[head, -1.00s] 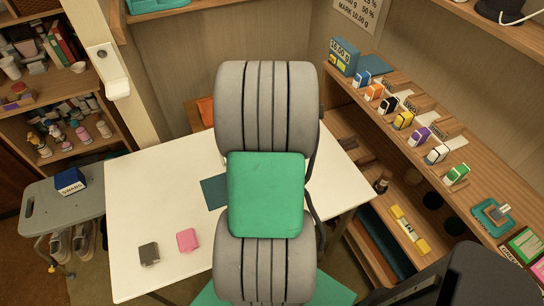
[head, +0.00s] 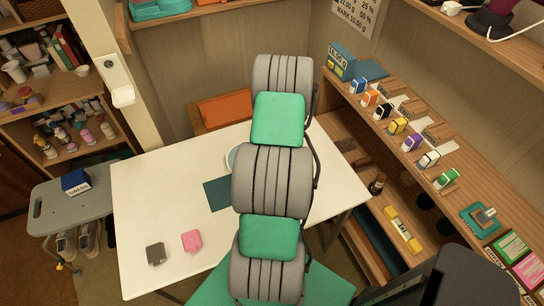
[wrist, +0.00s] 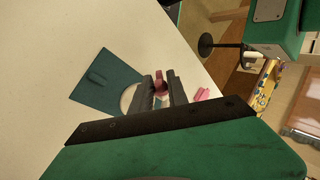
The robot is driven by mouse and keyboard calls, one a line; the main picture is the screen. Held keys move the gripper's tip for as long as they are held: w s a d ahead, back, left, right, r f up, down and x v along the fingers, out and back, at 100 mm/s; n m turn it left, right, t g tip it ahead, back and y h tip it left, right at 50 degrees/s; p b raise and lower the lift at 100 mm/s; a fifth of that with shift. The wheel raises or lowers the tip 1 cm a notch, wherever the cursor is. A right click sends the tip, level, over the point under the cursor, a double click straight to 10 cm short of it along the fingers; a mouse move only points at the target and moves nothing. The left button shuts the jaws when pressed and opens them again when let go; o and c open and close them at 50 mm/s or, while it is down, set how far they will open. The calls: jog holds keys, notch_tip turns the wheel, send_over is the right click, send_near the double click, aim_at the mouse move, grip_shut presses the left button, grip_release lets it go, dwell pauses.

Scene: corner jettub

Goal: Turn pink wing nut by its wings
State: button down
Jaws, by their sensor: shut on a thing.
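In the wrist view, my gripper (wrist: 160,88) has its two dark fingers closed around a small dark-pink piece (wrist: 160,86), which looks like the pink wing nut. The fingers hide most of it, and I cannot make out its wings clearly. The fingers are over the white table, in front of a pale round-rimmed thing (wrist: 127,97). In the head view my own arm hides the gripper and the wing nut. The rim of a pale round thing (head: 232,158) shows beside my arm.
A teal mat (head: 217,194) lies on the white table (head: 150,200). A pink block (head: 191,240) and a dark grey block (head: 155,254) lie at its front left. A shelf with several small coloured boxes (head: 398,126) stands at right. The table's left half is mostly clear.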

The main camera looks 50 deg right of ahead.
jog(key=shift+y+p, duration=0.3)
jog(key=shift+p, duration=0.2)
jog(key=c, duration=1.5)
grip_release()
